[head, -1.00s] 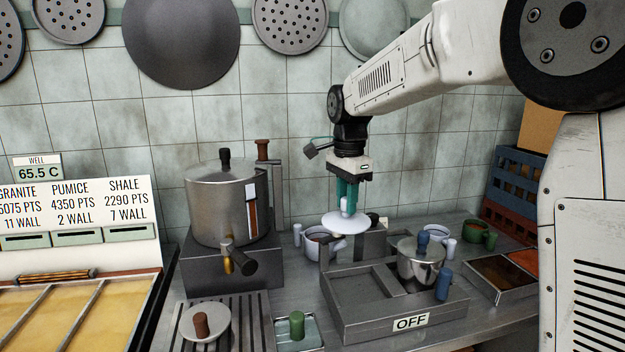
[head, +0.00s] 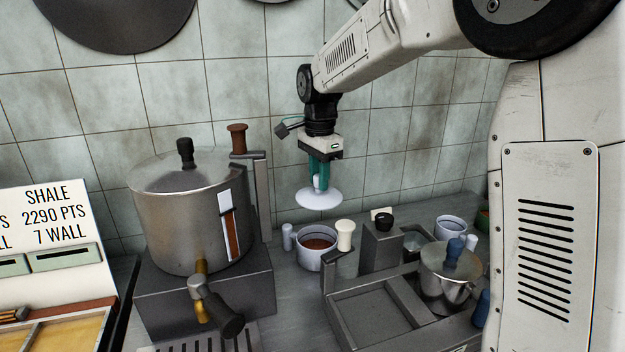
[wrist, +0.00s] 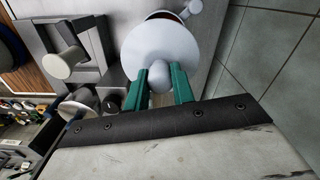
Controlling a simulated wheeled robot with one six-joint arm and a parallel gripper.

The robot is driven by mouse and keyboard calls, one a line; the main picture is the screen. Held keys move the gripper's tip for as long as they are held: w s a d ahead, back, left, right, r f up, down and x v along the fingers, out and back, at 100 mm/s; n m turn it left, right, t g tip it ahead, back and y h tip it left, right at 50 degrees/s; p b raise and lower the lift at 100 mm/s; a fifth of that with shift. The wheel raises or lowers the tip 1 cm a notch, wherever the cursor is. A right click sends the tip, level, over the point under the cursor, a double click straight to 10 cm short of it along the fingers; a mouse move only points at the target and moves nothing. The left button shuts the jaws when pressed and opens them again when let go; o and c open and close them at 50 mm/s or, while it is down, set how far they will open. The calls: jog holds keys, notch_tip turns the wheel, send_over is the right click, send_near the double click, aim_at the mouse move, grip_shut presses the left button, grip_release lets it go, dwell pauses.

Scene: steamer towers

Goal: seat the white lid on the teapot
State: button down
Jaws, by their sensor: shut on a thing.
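The white lid (head: 319,199) hangs level in the air, with its knob gripped by the two green fingers of my gripper (head: 318,184). In the wrist view the lid (wrist: 160,48) shows as a white disc, its round knob between the fingers (wrist: 160,90). An open white pot (head: 316,260) with reddish-brown liquid and a white handle stands below it in the head view, with a visible gap between. I take it for the teapot, but I see no clear spout. In the wrist view the lid hides most of the pot (wrist: 165,15).
A big steel boiler (head: 190,220) with a tap stands left. A cream-knobbed lever (head: 345,235) and a grey block with a black knob (head: 382,245) stand close right of the pot. A metal pot with a blue knob (head: 450,268) sits in a grey tray. The wall is behind.

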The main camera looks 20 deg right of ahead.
aim_at(317, 201)
jog(key=shift+w+f, duration=0.2)
jog(key=shift+f, duration=0.55)
jog(key=shift+w+f, duration=0.15)
jog(key=shift+f, duration=0.55)
jog(key=shift+a+r, duration=0.1)
jog(key=shift+r, duration=0.05)
jog(key=shift+r, duration=0.2)
jog(key=shift+f, duration=2.5)
jog(key=shift+f, duration=0.1)
jog(key=shift+f, duration=1.55)
jog(key=shift+f, duration=0.7)
